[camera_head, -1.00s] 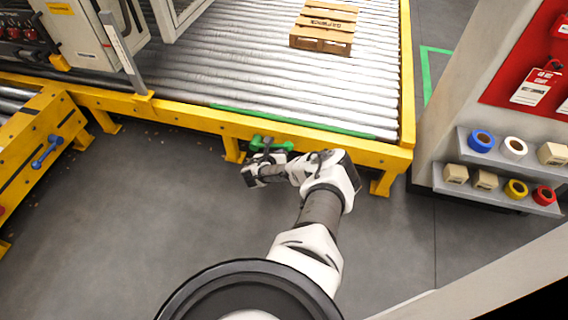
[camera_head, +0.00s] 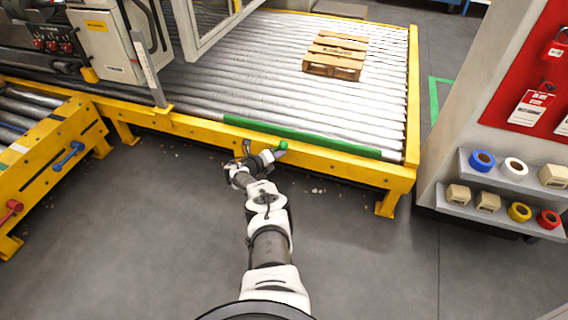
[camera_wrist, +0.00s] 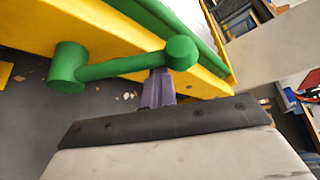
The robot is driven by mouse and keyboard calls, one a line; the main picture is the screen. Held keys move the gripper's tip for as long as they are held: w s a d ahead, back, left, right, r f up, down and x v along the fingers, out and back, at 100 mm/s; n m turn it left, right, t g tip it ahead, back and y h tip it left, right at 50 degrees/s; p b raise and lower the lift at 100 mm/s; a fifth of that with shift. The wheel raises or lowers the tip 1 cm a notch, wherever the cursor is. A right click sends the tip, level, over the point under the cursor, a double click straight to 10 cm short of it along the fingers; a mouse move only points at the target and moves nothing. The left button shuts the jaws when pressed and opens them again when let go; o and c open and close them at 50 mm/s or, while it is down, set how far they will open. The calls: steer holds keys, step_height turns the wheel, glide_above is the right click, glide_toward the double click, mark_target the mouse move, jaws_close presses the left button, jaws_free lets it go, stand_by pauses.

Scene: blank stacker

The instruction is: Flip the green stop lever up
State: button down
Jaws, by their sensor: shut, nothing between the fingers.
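The green stop lever sits on the yellow front beam of the roller conveyor. In the head view only its round green knob (camera_head: 283,146) shows clearly, near the beam's upper part; my wrist hides the rest. The wrist view shows the whole lever: a round pivot boss (camera_wrist: 67,68) at left, a thin arm, and the knob (camera_wrist: 181,53) at right. My gripper (camera_head: 279,154) is shut and empty. Its purple fingertips (camera_wrist: 157,86) are at the lever's knob end, touching or very close to it. The exact contact is hidden.
A long green bar (camera_head: 310,140) runs along the conveyor's front edge above the yellow beam (camera_head: 340,163). A wooden pallet (camera_head: 336,55) lies on the rollers. A blue-handled lever (camera_head: 68,156) is on the left conveyor. A shelf (camera_head: 510,171) stands at right.

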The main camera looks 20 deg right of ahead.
steer(key=shift+w+a+r+n+h+b, duration=0.3)
steer(key=shift+a+n+h+b, duration=0.05)
steer(key=shift+a+n+b, duration=0.1)
steer(key=shift+w+a+r+n+h+b, duration=0.3)
steer(key=shift+a+n+h, duration=0.05)
steer(key=shift+a+n, duration=0.1)
steer(key=shift+w+a+r+b, duration=0.3)
steer(key=shift+w+a+b, duration=0.15)
steer(key=shift+a, duration=0.1)
steer(key=shift+w+a+r+b, duration=0.3)
steer(key=shift+a+b, duration=0.1)
steer(key=shift+a, duration=0.1)
steer(key=shift+a, duration=0.1)
steer(key=s+d+p, duration=0.2)
steer(key=p, duration=0.1)
steer(key=shift+s+d+p, duration=0.3)
steer(key=shift+s+p, duration=0.05)
steer(key=shift+p, duration=0.05)
steer(key=f+p+v, duration=0.1)
steer(key=p+v, duration=0.3)
steer(key=v, duration=0.5)
steer(key=shift+s+a+f+p, duration=0.2)
steer(key=shift+a+f+p, duration=0.1)
steer(key=shift+a, duration=0.1)
